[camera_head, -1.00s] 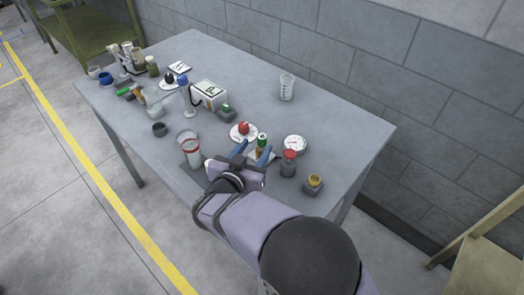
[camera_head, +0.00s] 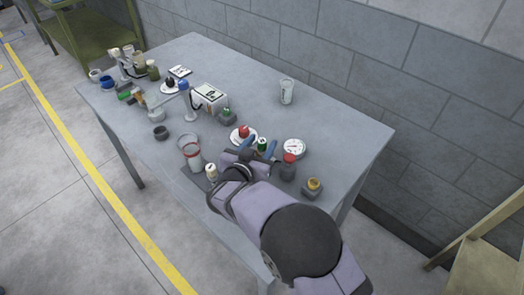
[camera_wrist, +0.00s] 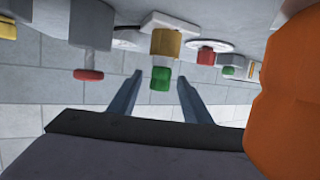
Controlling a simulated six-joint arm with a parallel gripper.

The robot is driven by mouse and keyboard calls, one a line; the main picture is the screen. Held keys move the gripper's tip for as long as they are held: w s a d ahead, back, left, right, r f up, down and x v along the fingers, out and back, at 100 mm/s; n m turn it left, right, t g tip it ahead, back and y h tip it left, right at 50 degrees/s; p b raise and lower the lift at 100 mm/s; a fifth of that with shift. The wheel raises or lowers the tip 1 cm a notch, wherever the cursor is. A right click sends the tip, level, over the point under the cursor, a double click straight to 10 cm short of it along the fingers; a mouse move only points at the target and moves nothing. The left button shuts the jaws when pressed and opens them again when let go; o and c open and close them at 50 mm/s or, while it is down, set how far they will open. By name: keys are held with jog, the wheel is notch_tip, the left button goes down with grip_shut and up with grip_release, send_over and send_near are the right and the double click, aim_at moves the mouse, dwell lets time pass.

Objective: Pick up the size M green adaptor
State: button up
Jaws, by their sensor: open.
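A green-topped piece (camera_head: 262,144) with a gold lower part stands on the table near its front right. In the wrist view, where the table is at the top, its green end (camera_wrist: 160,78) and gold body (camera_wrist: 166,43) appear in the middle. My gripper (camera_head: 259,147) is open, with a blue finger on each side of the green piece; the wrist view shows the same gap between my fingertips (camera_wrist: 160,82). I cannot read a size mark. Another green piece (camera_head: 227,112) sits on a grey block farther back, and it also shows in the wrist view (camera_wrist: 228,71).
A round gauge (camera_head: 294,148) and a red knob on a white disc (camera_head: 244,132) are close behind. A clear beaker (camera_head: 190,152) stands left.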

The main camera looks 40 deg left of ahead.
jog(key=shift+w+a+f, duration=0.2)
jog(key=shift+w, duration=0.25)
grip_shut()
jog(key=shift+r, duration=0.1)
